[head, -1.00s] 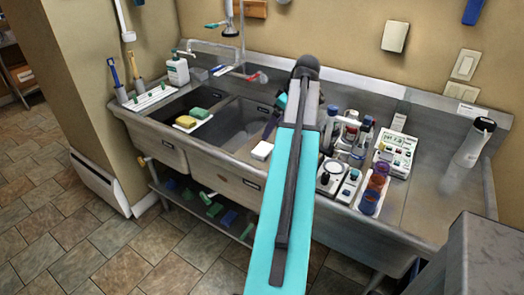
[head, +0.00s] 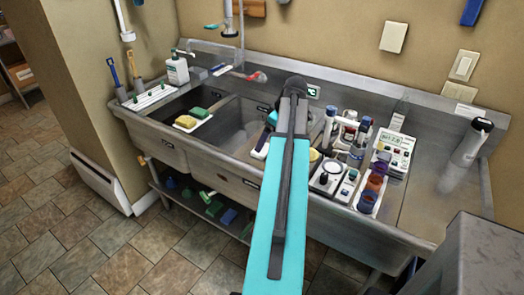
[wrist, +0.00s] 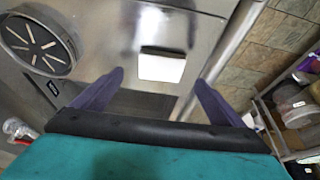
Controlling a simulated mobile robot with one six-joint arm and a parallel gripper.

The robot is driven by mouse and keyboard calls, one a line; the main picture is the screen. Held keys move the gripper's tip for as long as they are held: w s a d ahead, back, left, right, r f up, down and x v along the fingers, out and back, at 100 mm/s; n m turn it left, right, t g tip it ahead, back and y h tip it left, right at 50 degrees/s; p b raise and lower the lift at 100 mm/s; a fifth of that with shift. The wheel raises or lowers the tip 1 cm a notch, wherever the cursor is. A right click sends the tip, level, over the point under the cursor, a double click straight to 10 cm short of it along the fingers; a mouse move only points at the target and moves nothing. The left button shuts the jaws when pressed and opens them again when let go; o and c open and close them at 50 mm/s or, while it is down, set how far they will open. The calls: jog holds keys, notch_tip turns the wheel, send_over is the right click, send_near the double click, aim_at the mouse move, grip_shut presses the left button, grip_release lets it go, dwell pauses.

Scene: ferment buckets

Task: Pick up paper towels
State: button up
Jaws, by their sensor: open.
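The paper towels (wrist: 162,65) appear as a small white square stack in the wrist view, lying flat on the steel surface near the sink's front rim. My gripper (wrist: 159,80) is open. Its two dark purple fingers point toward the stack, with the tips either side of its near edge and nothing held between them. I cannot tell the height gap between fingertips and stack. In the head view my teal arm hides most of the gripper, and only a little white shows beside it.
A round drain (wrist: 38,45) lies left in the wrist view. In the head view, yellow and green sponges (head: 190,118) sit left in the sink. Bottles (head: 357,140), a meter (head: 393,150) and a rack of cups (head: 373,182) crowd the counter right of my arm.

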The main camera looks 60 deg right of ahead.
aim_at(264, 149)
jog(key=shift+a+p+x, duration=0.2)
jog(key=shift+p+x, duration=0.7)
jog(key=shift+x, duration=1.75)
jog(key=shift+s, duration=0.1)
jog(key=c, duration=1.1)
